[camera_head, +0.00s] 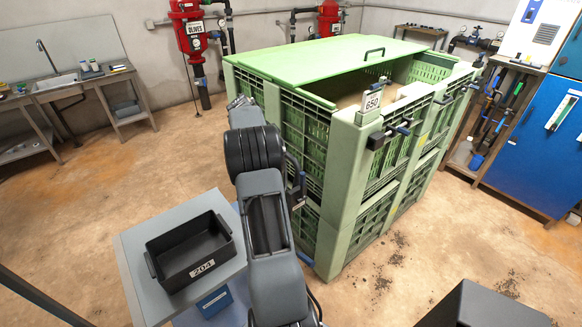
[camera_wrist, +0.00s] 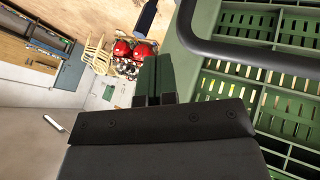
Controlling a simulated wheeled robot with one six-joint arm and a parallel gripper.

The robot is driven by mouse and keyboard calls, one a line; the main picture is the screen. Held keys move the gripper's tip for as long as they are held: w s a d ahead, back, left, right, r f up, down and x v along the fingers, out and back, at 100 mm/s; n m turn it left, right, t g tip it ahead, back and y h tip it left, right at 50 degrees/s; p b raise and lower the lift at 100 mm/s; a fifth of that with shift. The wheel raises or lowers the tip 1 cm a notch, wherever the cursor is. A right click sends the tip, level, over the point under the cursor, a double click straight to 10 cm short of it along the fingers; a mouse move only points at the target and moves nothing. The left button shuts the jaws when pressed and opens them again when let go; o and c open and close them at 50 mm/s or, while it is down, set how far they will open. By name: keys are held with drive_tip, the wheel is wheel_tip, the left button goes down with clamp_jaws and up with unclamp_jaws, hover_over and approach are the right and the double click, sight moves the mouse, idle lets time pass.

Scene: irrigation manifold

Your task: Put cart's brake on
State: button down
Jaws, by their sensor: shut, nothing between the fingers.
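I cannot make out for certain which thing is the cart. A stack of large green slatted crates (camera_head: 345,190) stands right of my arm, with a tag reading 650. A dark bar with a blue grip (camera_head: 299,190) shows at its near left side, partly behind my arm; I cannot tell whether it is a brake. In the wrist view my gripper (camera_wrist: 156,62) is shut and empty, its fingers together. Green slatted panels (camera_wrist: 265,100) and a dark curved bar (camera_wrist: 245,52) lie to its right. A dark blue piece (camera_wrist: 147,14) shows beyond the fingertips; contact is unclear.
A black bin (camera_head: 190,250) marked 204 sits on a grey top (camera_head: 140,248) at the left. A sink bench (camera_head: 85,85) and red tanks (camera_head: 190,30) stand along the back. A blue cabinet (camera_head: 530,150) is at the right. Floor is open left of the crates.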

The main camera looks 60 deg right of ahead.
drive_tip(key=p, duration=0.2)
approach(302, 188)
drive_tip(key=s+d+f, duration=0.2)
drive_tip(key=d+f, duration=0.1)
drive_tip(key=shift+s+d+f, duration=0.1)
drive_tip(key=shift+f, duration=0.05)
drive_tip(key=shift+s+b, duration=0.1)
drive_tip(key=shift+b, duration=0.4)
